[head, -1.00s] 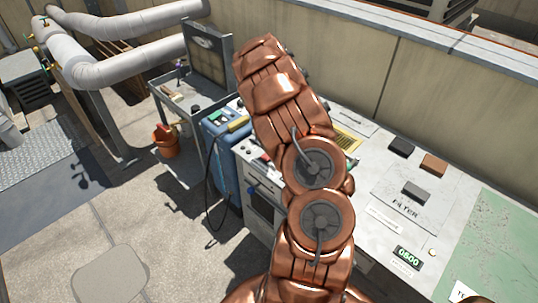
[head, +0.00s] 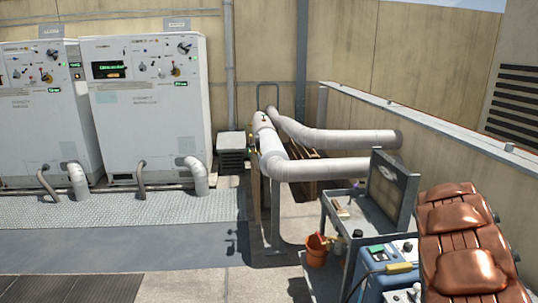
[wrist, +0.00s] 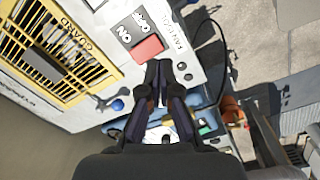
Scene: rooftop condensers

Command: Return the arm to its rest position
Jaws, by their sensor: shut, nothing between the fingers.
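My copper-coloured arm (head: 465,245) shows at the lower right of the head view, its upper links standing up beside the blue machine. My gripper is hidden in the head view. In the wrist view my gripper (wrist: 161,80) has its dark fingers together, with nothing between them. It hangs over a pale panel with a red rocker switch (wrist: 147,47) marked ON. The fingertips are near the switch in the picture; I cannot tell the gap in depth.
A yellow guard grille (wrist: 62,50) and a blue knob (wrist: 117,104) are on the panel. A grey cart (head: 345,218), an orange bucket (head: 316,250) and a blue machine (head: 382,272) stand left of my arm. White condenser cabinets (head: 150,115) stand far left.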

